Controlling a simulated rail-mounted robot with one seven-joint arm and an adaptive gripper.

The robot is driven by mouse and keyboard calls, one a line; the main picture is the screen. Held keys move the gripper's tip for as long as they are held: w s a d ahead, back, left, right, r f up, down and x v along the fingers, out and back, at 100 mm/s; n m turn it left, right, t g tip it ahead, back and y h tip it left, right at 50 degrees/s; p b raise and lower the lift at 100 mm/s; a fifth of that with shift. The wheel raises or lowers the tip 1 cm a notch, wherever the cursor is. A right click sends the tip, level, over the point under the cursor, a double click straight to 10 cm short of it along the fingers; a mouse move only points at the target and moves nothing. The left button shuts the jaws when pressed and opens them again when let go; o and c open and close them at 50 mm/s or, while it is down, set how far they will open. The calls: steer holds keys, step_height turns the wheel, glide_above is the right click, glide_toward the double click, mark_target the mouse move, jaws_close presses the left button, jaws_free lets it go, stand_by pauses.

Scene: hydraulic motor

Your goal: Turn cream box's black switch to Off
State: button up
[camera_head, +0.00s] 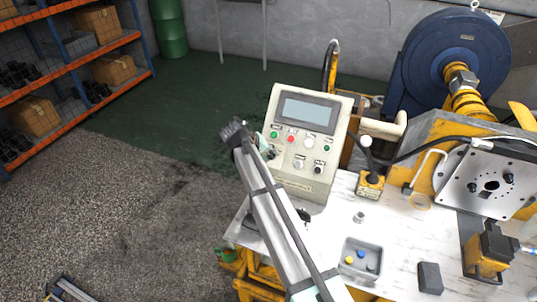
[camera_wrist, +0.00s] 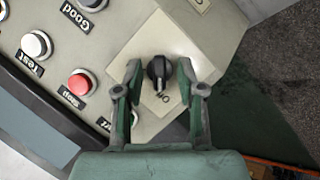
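The cream box (camera_head: 336,118) stands on the table's far left side, with a screen and several buttons on its face. In the wrist view, its black switch (camera_wrist: 158,72) is a round knob on a cream label plate (camera_wrist: 150,101), near the box's edge. The label is upside down and partly hidden, so I cannot read it surely. My gripper (camera_wrist: 159,68) has its two green fingers apart, one on each side of the knob. A gap shows on both sides. In the head view, my gripper (camera_head: 266,146) is at the box's left edge and the switch is not clear there.
A red button (camera_wrist: 79,84) and a white button (camera_wrist: 36,44) are near the left finger. A grey tray (camera_head: 376,246), a dark block (camera_head: 430,278) and a yellow-based lever (camera_head: 370,186) are on the white table (camera_head: 400,268). The blue motor (camera_head: 425,60) is behind.

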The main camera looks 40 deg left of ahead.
steer(key=v, duration=1.2)
steer(key=shift+s+f, duration=0.1)
steer(key=shift+f, duration=0.05)
